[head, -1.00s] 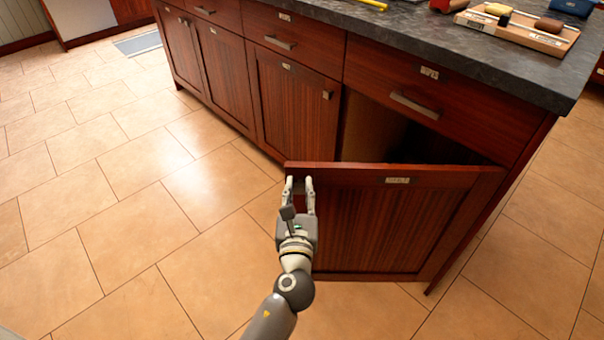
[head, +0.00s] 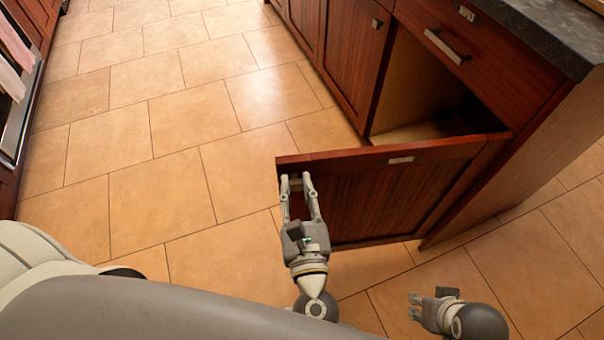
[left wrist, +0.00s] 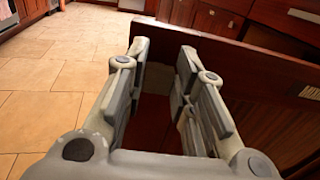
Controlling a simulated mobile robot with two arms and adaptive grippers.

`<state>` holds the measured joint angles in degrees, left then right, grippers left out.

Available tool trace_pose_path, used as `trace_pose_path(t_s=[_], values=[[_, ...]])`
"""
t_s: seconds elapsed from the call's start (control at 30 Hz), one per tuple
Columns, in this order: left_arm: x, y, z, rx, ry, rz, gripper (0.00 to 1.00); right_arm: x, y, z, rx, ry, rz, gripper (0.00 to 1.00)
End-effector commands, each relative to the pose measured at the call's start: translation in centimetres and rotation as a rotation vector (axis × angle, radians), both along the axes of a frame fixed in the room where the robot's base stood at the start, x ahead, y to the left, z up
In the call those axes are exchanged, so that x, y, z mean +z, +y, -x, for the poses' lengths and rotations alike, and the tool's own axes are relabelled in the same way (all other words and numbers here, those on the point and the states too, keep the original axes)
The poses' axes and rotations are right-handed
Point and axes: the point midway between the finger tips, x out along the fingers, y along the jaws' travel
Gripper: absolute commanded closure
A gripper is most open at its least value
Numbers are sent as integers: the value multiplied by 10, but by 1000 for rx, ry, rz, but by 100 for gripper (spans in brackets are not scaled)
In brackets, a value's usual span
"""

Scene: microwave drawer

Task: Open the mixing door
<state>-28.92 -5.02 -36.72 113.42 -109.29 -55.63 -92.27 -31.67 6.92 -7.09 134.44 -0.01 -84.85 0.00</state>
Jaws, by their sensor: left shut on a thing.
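The dark red-brown cabinet door (head: 385,195) stands swung far out from the island cabinet, with a small label near its top edge that I cannot read. It also shows in the left wrist view (left wrist: 265,110). I take it to be the mixing door. My left gripper (head: 299,182) is at the upper corner of the door's free edge, shut on its handle (head: 296,184), a pale piece mostly hidden between the fingers. The fingers also show in the left wrist view (left wrist: 163,60). My right gripper (head: 418,308) is partly in view at the lower right, its fingers unclear.
The open compartment (head: 420,85) shows behind the door. A drawer (head: 490,60) with a metal handle is above it, under the dark countertop (head: 545,30). An oven with towels (head: 15,60) stands at the far left. The tiled floor (head: 190,110) is clear.

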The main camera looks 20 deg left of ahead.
Motion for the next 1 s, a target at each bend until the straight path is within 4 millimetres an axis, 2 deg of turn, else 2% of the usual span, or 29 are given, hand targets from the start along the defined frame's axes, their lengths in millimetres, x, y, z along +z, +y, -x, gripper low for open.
trace_pose_path(t_s=[0.2, 0.53, 0.57, 0.7, 1.0], values=[[1, 0, 7, 10, -2, -1, 100, -5, 2, 1, -1, 7, -4, 60], [0, 0, 7, 10, 0, 1, 100, -6, 5, 3, -3, 12, -10, 60], [0, 0, 7, 10, 0, 1, 72, -6, 4, 3, -3, 12, -10, 60], [0, -1, 7, 10, 0, 0, 54, -5, 4, 3, -3, 12, -10, 60], [0, -1, 8, 9, 1, 0, 54, -5, 1, 4, 4, 12, 0, 60]])
